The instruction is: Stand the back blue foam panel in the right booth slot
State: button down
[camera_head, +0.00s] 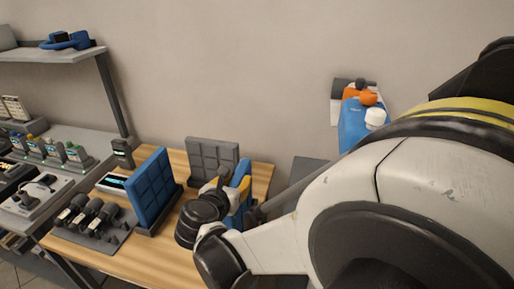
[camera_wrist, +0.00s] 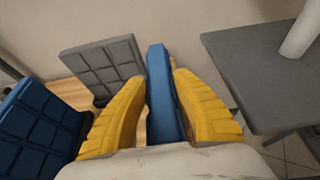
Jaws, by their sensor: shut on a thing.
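My gripper (camera_head: 240,186) is shut on a blue foam panel (camera_head: 236,211), at the right side of the wooden table. In the wrist view the panel (camera_wrist: 162,92) is upright, seen edge-on between my two yellow fingers (camera_wrist: 160,80). A second blue panel (camera_head: 152,189) stands in a dark base on the left; it also shows in the wrist view (camera_wrist: 38,132). A grey panel (camera_head: 212,159) stands at the back between them. The held panel's lower edge and the right slot are mostly hidden by my arm, so I cannot tell whether the panel is seated.
The wooden table (camera_head: 100,257) holds a tray of dark cylindrical devices (camera_head: 92,216) at the left. A grey side table (camera_wrist: 262,75) stands close on the right. A blue container (camera_head: 352,125) is behind my arm. A shelf unit (camera_head: 105,88) stands at far left.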

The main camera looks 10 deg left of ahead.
jog(key=shift+f, duration=0.35)
jog(key=c, duration=1.3)
grip_release()
jog(key=shift+c, duration=0.2)
jog(key=shift+s, duration=0.1)
jog(key=p+v, duration=0.2)
jog(key=v, duration=0.9)
jog(key=shift+s, duration=0.15)
